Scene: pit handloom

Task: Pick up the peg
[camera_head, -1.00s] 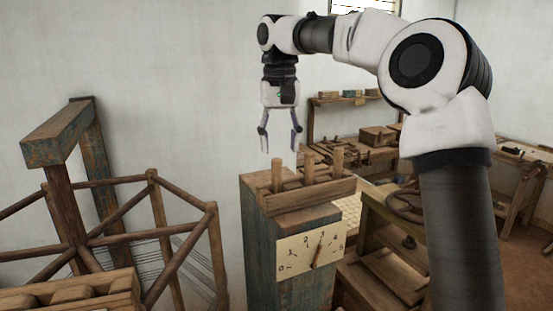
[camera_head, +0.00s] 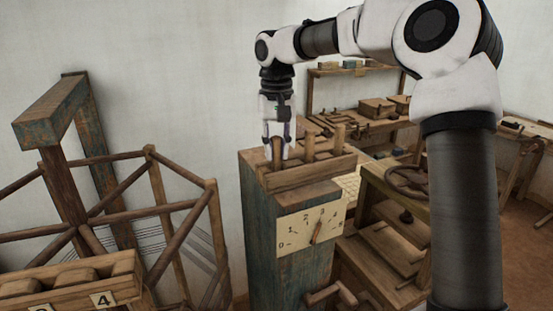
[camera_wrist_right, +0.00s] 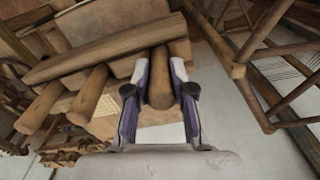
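Three upright wooden pegs stand in a wooden rack (camera_head: 312,176) on top of a blue-green wooden post (camera_head: 262,228). My right gripper (camera_head: 277,150) is pointing down over the leftmost peg (camera_head: 277,153). In the right wrist view, my gripper's fingers (camera_wrist_right: 160,75) lie on both sides of this peg (camera_wrist_right: 160,88) and appear to press against it. The peg's lower end is still in the rack. The middle peg (camera_head: 310,146) and right peg (camera_head: 339,138) stand clear of the fingers. My left gripper is not in view.
A numbered dial plate (camera_head: 311,231) with a pointer is on the post's front. A wooden frame (camera_head: 150,215) stands at left. A box with a "4" label (camera_head: 104,300) is at bottom left. Workbenches with tools (camera_head: 375,130) fill the back right.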

